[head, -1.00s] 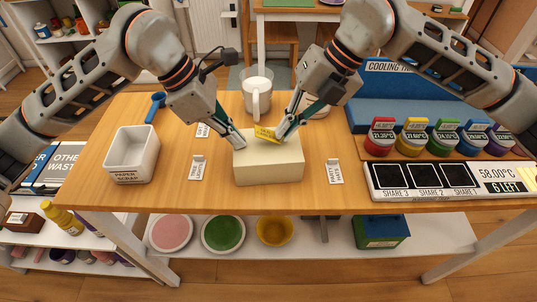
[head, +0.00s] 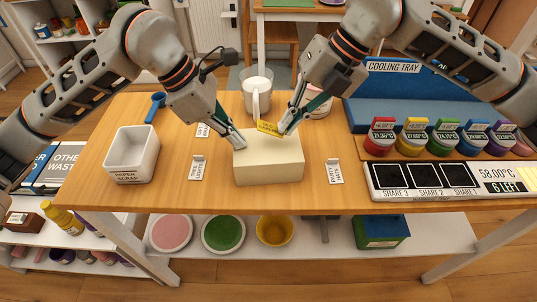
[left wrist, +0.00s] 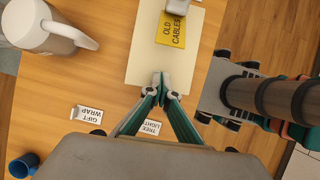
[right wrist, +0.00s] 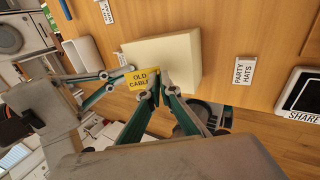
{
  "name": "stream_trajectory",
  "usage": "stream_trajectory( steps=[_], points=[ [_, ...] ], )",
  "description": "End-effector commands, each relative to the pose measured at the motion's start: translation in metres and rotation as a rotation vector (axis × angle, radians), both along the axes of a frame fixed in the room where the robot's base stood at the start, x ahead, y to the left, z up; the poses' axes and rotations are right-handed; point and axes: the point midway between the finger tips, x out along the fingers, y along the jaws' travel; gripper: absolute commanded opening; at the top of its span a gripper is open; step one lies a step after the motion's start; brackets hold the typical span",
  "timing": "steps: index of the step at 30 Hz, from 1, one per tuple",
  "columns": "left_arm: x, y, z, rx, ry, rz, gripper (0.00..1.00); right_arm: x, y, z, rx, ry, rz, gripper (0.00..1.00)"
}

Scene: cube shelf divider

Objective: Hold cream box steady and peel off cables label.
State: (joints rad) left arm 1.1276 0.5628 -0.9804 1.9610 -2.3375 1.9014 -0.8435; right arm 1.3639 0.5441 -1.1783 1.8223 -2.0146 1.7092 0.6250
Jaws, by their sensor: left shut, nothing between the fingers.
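The cream box (head: 269,164) sits at the middle front of the table. The yellow label (head: 268,128), reading "OLD CABLES", is at the box's far edge. It also shows in the left wrist view (left wrist: 171,30) and right wrist view (right wrist: 143,80). My left gripper (head: 240,143) is shut and empty, its tips at the box's left top edge; I cannot tell how firmly they touch. My right gripper (head: 282,131) is shut on the label's right edge. The label looks tilted up there; whether its left part still sticks is unclear.
A white paper scrap bin (head: 133,154) stands at the left. A mug (head: 257,92) stands behind the box. Small label stands flank the box, including party hats (head: 335,172). Colored jars and the blue cooling tray (head: 430,112) fill the right side.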

Motion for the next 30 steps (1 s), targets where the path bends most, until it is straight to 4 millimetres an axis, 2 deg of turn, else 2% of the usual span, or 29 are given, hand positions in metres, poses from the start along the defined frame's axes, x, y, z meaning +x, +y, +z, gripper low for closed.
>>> stream_trajectory(
  steps=[1,19,30],
  points=[
    [-0.003,0.001,-0.008,0.01,0.017,0.0,0.0,0.0,0.0,0.0,0.0,0.0,0.0,0.0],
    [-0.003,0.001,-0.008,0.01,0.016,0.001,0.0,0.0,-0.002,0.005,0.0,0.0,-0.001,0.0],
    [-0.003,0.001,-0.008,0.01,0.016,0.001,0.0,0.002,-0.015,0.025,0.0,0.0,-0.002,0.0]
  ],
)
